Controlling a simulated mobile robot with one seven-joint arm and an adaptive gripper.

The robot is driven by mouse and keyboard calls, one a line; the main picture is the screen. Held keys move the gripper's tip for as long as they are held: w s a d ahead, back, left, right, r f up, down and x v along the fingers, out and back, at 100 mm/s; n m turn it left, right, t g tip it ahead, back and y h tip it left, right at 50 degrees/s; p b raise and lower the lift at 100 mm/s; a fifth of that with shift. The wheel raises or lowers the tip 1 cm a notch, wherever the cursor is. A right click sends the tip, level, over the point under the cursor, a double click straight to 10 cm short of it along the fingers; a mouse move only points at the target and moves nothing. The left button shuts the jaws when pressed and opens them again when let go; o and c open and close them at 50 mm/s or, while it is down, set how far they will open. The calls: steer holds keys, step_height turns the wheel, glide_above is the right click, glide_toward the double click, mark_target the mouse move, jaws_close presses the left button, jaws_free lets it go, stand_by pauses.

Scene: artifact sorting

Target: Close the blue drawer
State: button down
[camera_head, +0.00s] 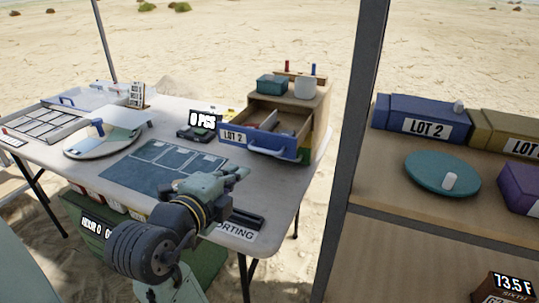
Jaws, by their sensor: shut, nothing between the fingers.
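The blue drawer (262,141) is pulled out of the tan cabinet (290,104) at the right end of the table. Its front carries a "LOT 2" label and a pale handle, and some small items show inside it. My gripper (243,172) is shut and empty. In the picture it is just below and left of the drawer front, above the near part of the table. I cannot tell whether it touches the drawer.
The table (175,117) holds a blue mat (160,168), a round board (104,133), a sectioned tray (40,126) and a "0 PCS" scale (197,125). A teal box (271,85) and a white cup (305,87) stand on the cabinet. A dark post (356,120) and shelf (390,195) stand right.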

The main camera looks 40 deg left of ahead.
mark_target(286, 131)
steer(key=p+x, duration=0.3)
steer(key=x, duration=0.9)
steer(key=shift+w+f, duration=0.1)
steer(key=r+b+x, duration=0.1)
steer(key=x, duration=0.4)
steer(key=r+b+x, duration=0.1)
steer(key=x, duration=0.5)
steer(key=r+b+x, duration=0.1)
steer(key=b+x, duration=0.1)
steer(key=x, duration=0.3)
steer(key=shift+w+r, duration=0.15)
steer(key=shift+w, duration=0.4)
steer(key=shift+w+a, duration=0.2)
steer(key=shift+w, duration=0.25)
steer(key=shift+r, duration=0.15)
steer(key=shift+s+d, duration=0.1)
steer(key=shift+d, duration=0.05)
